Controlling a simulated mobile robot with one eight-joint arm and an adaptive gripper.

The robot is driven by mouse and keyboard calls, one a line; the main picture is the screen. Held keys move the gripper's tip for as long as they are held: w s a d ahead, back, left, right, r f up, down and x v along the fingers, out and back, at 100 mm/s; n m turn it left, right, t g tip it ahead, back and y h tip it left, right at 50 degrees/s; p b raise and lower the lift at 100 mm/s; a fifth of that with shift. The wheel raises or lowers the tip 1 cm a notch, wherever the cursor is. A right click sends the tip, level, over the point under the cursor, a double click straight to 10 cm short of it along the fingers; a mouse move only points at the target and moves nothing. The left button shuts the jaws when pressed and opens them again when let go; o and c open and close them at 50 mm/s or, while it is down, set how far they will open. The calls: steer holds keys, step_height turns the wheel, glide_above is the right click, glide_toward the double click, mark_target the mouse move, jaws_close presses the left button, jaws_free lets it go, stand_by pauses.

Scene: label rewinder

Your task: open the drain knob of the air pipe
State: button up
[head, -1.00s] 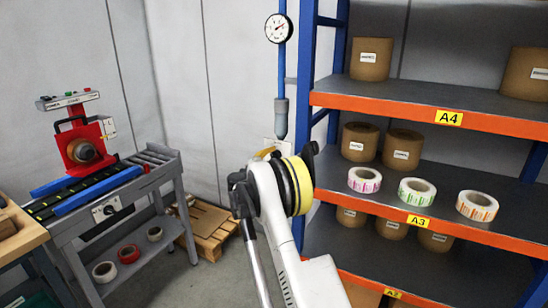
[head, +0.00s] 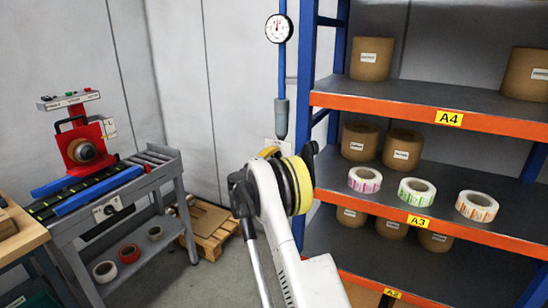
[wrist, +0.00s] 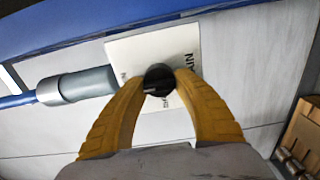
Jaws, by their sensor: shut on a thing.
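The air pipe (head: 283,70) runs down the wall as a thin blue line with a round white gauge (head: 279,29). It ends in a grey cylinder (head: 281,118), which also shows at the left of the wrist view (wrist: 85,86). The dark round drain knob (wrist: 159,79) stands in front of a pale plate (wrist: 130,50) with partly hidden lettering. My gripper (wrist: 160,84) is shut on the knob, one yellow finger on each side. In the head view my arm hides the knob and most of my gripper; only a yellow part (head: 268,153) shows.
A blue-and-orange shelf (head: 400,107) with rolls stands close to the right of my arm. A red rewinder (head: 85,148) on a grey conveyor stand is at the left. A wooden pallet (head: 212,230) lies on the floor behind.

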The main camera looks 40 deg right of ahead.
steer(key=o, duration=1.2)
steer(key=shift+a, duration=0.1)
steer(key=v, duration=1.1)
steer(key=shift+s+a, duration=0.15)
steer(key=shift+a, duration=0.2)
